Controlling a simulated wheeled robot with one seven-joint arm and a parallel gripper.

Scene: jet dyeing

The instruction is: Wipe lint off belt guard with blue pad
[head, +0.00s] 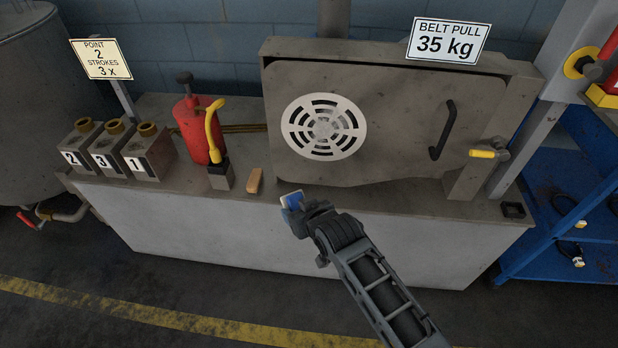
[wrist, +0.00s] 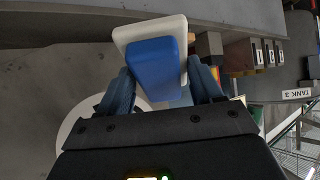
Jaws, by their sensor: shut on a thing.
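The belt guard (head: 400,120) is a large grey panel on the bench, with a white round slotted grille (head: 295,128) on its left half. A paler grey patch shows at the grille's middle; I cannot tell for certain that it is lint. My gripper (head: 302,208) is shut on the blue pad (head: 290,201), in front of the bench's front edge, below the grille and apart from it. In the wrist view the blue pad (wrist: 155,65) has a white layer and sits between the two fingers.
On the bench (head: 350,198) stand numbered blocks (head: 148,160), a red pump with a yellow handle (head: 194,130) and a tan block (head: 254,181). The guard has a black handle (head: 440,132) and a yellow-handled latch (head: 483,154). A blue shelf (head: 570,215) stands right.

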